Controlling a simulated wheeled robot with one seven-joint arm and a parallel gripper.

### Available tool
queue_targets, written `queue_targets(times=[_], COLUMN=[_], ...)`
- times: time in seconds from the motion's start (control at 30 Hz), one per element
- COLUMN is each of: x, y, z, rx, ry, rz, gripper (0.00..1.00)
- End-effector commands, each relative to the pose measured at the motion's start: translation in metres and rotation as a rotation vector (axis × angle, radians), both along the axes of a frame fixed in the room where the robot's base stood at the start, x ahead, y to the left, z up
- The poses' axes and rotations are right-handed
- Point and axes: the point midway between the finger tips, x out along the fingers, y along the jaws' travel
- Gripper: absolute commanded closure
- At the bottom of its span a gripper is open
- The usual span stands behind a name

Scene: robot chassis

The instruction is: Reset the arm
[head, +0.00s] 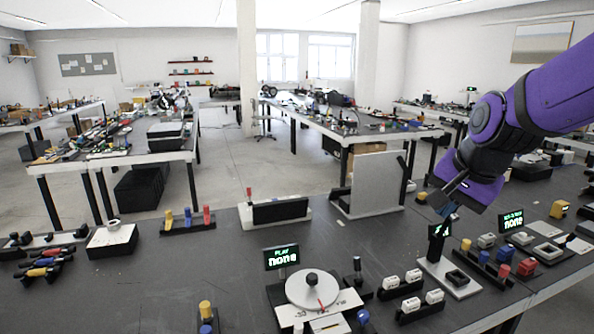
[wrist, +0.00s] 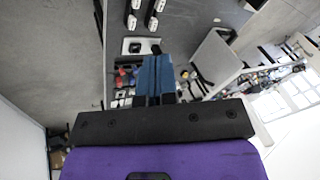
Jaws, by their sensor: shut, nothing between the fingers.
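My purple arm (head: 545,95) reaches in from the upper right of the head view and bends down over the right part of the near table. My gripper (head: 452,212) hangs at its end, above and behind a small stand with a dark sign (head: 437,240). In the wrist view my gripper (wrist: 155,62) shows two blue fingers pressed together, with nothing between them. The sign partly overlaps the fingertips in the head view, so their exact gap to it cannot be told.
The near table (head: 150,280) holds a round white dial plate (head: 312,289), a sign reading "none" (head: 282,257), white blocks (head: 413,276) and coloured blocks (head: 504,254). A grey upright panel (head: 376,183) stands behind. The table's left middle is mostly clear.

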Motion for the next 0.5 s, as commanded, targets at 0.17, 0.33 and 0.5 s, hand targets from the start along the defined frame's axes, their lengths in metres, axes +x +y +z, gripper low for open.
queue_targets(times=[0.17,0.33,0.5], x=[-0.054,-0.104,-0.147], y=[-0.008,-0.019,-0.031], z=[0.025,0.04,0.045], rx=[-0.134,-0.249,-0.339], ry=[-0.031,-0.049,-0.06], rz=[0.197,0.378,0.532], gripper=[1.0,1.0,1.0])
